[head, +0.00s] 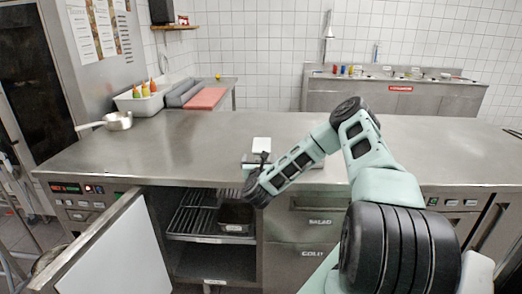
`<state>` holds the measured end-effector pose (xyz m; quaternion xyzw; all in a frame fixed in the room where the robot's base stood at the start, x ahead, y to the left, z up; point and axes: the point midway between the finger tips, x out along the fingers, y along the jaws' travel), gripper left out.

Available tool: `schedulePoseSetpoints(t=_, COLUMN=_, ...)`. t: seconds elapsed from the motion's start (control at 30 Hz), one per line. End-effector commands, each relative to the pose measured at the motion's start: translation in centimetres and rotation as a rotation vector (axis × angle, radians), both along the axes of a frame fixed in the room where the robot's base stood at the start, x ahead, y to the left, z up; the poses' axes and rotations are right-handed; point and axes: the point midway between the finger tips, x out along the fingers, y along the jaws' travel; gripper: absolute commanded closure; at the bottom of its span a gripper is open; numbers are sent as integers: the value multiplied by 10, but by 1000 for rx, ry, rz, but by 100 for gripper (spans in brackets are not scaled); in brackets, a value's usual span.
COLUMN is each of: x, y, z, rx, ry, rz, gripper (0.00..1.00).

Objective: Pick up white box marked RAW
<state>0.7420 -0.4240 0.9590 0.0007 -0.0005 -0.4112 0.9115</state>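No RAW marking is legible in the head view, so I cannot tell for certain which thing is the white box marked RAW. A small white block-like thing (261,145) stands near the counter's front edge, just behind my forearm. A dark container (237,214) with a small, unreadable pale label on its front sits on the wire rack inside the open cabinet. My gripper (229,193) reaches down in front of the counter edge at the cabinet opening, above the dark container. Its fingers are small and dark, and I cannot tell whether they are open or shut.
The cabinet door (118,252) stands open at the left. The wire rack (190,222) has bare room left of the container. Closed drawers (305,222) lie to the right. A pan (118,121) and a bottle tray (141,102) stand at the counter's back left. Mid-counter is largely clear.

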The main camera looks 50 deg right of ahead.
Motion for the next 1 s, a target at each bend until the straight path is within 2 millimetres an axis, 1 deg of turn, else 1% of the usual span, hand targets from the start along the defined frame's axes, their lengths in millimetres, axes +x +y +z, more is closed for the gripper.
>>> schedulePoseSetpoints(t=0.03, x=6, y=-7, z=3, rx=-2, ry=-1, rz=-2, gripper=7)
schedulePoseSetpoints(t=0.1, x=12, y=-14, z=2, rx=-2, ry=1, rz=-1, gripper=7)
schedulePoseSetpoints(t=0.37, x=24, y=-28, z=1, rx=-1, ry=1, rz=0, gripper=7)
schedulePoseSetpoints(t=0.63, x=45, y=-57, z=-1, rx=-3, ry=0, rz=0, gripper=7)
schedulePoseSetpoints(t=0.77, x=51, y=-63, z=-2, rx=-1, ry=1, rz=2, gripper=7)
schedulePoseSetpoints(t=0.97, x=51, y=-63, z=-4, rx=-1, ry=2, rz=2, gripper=7)
schedulePoseSetpoints(t=1.0, x=51, y=-63, z=-3, rx=-1, ry=1, rz=2, gripper=10)
